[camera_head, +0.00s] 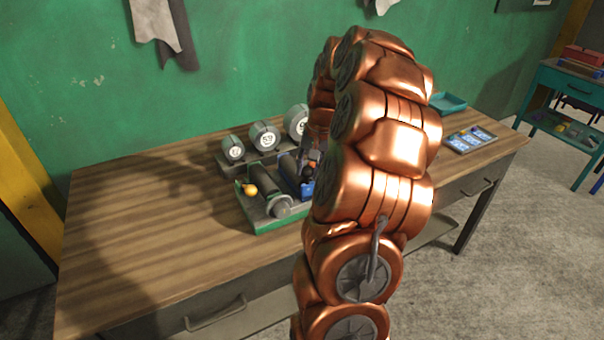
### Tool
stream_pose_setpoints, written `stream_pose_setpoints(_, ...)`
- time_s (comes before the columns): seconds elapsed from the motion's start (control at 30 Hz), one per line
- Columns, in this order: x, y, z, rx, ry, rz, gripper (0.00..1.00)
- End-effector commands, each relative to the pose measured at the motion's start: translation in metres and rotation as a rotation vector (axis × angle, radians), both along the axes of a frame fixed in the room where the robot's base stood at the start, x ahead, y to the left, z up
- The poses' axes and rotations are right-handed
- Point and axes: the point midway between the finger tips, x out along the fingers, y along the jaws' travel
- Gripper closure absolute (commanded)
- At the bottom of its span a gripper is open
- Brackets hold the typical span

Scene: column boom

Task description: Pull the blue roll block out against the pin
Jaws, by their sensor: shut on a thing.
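The blue roll block (289,174) is on a green-edged fixture (262,226) on the wooden table, right of a dark grey roller (264,181). My copper arm hides its right side. Only a sliver of my gripper (309,157) shows at the left edge of the arm, at the blue block. It is shut on the block, but the fingertips and contact are mostly hidden. A small blue knob-like part (307,188) shows beside the arm. A yellow knob (249,190) is at the fixture's left. I cannot make out the pin clearly.
A teal tray (448,103) and a flat tray with blue cards (471,139) lie at the right. The table's left part (150,220) is clear. The green wall is behind.

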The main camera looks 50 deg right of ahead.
Motion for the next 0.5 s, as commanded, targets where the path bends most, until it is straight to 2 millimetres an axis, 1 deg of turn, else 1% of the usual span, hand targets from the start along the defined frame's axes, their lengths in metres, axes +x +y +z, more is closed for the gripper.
stream_pose_setpoints(0.03,-0.0012,-0.0047,-0.0020,-0.001,-0.002,-0.003,1.00)
stream_pose_setpoints(0.1,-0.0024,-0.0076,-0.0001,-0.002,-0.002,-0.002,1.00)
stream_pose_setpoints(0.37,-0.0027,-0.0073,0.0010,-0.001,0.000,-0.001,1.00)
stream_pose_setpoints(0.4,-0.0026,-0.0071,0.0009,-0.001,0.000,-0.001,0.62)
stream_pose_setpoints(0.5,-0.0026,-0.0071,0.0008,-0.001,0.000,-0.001,0.52)
